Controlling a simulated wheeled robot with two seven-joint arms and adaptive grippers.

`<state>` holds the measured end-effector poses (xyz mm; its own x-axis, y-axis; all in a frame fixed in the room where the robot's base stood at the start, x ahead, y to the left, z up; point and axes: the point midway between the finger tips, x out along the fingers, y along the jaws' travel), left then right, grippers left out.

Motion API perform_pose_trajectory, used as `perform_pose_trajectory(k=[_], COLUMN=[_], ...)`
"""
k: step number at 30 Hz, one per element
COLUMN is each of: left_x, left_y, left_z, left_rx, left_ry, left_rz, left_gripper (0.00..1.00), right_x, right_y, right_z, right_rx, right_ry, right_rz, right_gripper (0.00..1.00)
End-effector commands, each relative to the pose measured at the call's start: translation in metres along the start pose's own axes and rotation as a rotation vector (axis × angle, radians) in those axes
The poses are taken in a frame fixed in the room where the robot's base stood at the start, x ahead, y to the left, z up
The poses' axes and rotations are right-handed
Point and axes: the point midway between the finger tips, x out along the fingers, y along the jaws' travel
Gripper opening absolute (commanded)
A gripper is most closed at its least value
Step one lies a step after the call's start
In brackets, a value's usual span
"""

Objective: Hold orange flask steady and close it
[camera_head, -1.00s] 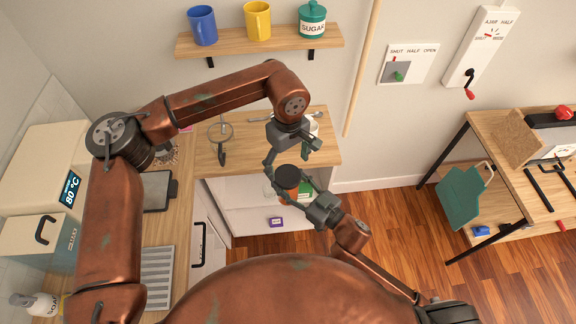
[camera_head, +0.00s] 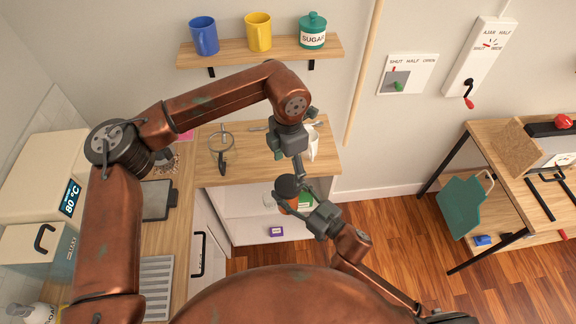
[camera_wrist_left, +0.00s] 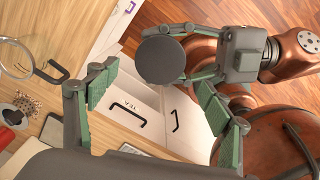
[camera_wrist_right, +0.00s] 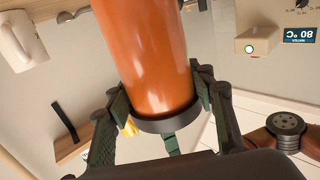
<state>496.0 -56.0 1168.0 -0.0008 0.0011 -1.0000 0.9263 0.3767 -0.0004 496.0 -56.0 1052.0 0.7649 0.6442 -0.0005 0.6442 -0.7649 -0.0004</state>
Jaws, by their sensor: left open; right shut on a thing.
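The orange flask (camera_head: 292,204) stands roughly upright, its dark round lid (camera_head: 287,186) on top. My right gripper (camera_head: 308,208) is shut on its body. The right wrist view shows the orange body (camera_wrist_right: 148,60) between the fingers, with the dark band of the lid (camera_wrist_right: 168,122) at its end. My left gripper (camera_head: 298,170) is open and empty, just above the lid. In the left wrist view the lid's flat top (camera_wrist_left: 160,58) lies off toward the upper edge, beyond the spread pads (camera_wrist_left: 160,98). How tightly the lid sits cannot be told.
The floor right of my grippers is free up to a desk (camera_head: 500,180).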

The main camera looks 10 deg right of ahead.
Motion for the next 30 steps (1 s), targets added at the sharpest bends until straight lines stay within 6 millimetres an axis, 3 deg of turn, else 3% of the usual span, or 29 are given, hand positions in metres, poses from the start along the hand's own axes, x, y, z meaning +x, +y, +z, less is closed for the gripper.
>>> perform_pose_trajectory(k=[3,9,23,30], left_x=[-0.004,-0.007,-0.006,0.02], left_y=[0.0,0.0,0.0,0.0], left_z=[0.0,0.0,0.0,-0.001], left_rx=[-0.184,-0.365,-0.401,-0.4], left_ry=[-0.001,-0.001,0.0,0.001], left_rz=[0.0,0.0,-0.001,-0.002], left_gripper=[0.74,0.74,0.74,0.74], right_x=[0.0,0.0,0.0,0.0], right_y=[0.0,0.0,0.0,0.0], right_z=[-0.002,-0.002,-0.002,-0.002], right_rx=[-0.001,-0.001,-0.001,-0.001], right_ry=[0.004,0.004,0.004,0.004], right_rz=[-0.001,-0.001,-0.001,-0.001], right_gripper=[0.0,0.0,0.0,0.0])
